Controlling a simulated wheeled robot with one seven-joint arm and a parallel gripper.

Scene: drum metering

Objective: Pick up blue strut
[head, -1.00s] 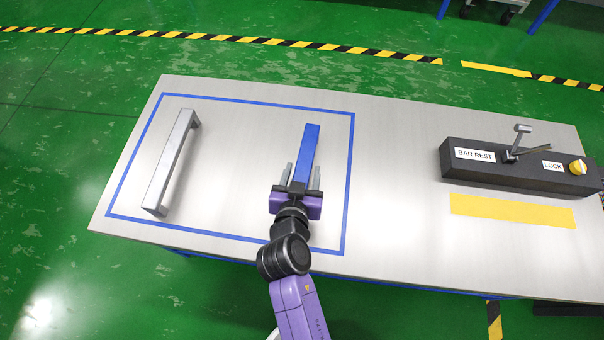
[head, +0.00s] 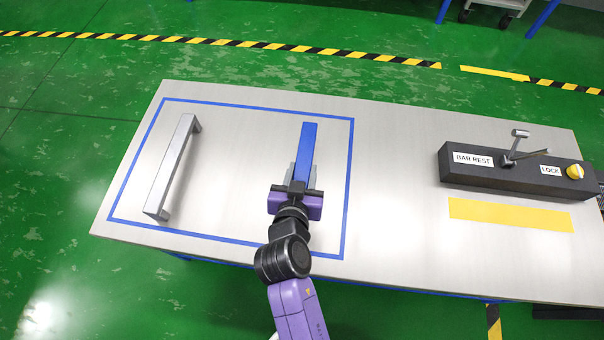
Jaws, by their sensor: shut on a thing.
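The blue strut (head: 307,145) is a long bar inside the blue-outlined area on the table, right of its middle. Its far part shows; its near end is hidden by my gripper. My gripper (head: 302,176) comes from the front, with its two grey fingers closed against the strut's left and right sides. I cannot tell whether the strut rests on the table or is slightly raised.
A black block (head: 480,183) labelled BAR REST and LOCK, with a lever and yellow knob, stands at the right behind a yellow strip (head: 510,215). The table's middle (head: 395,170) is clear.

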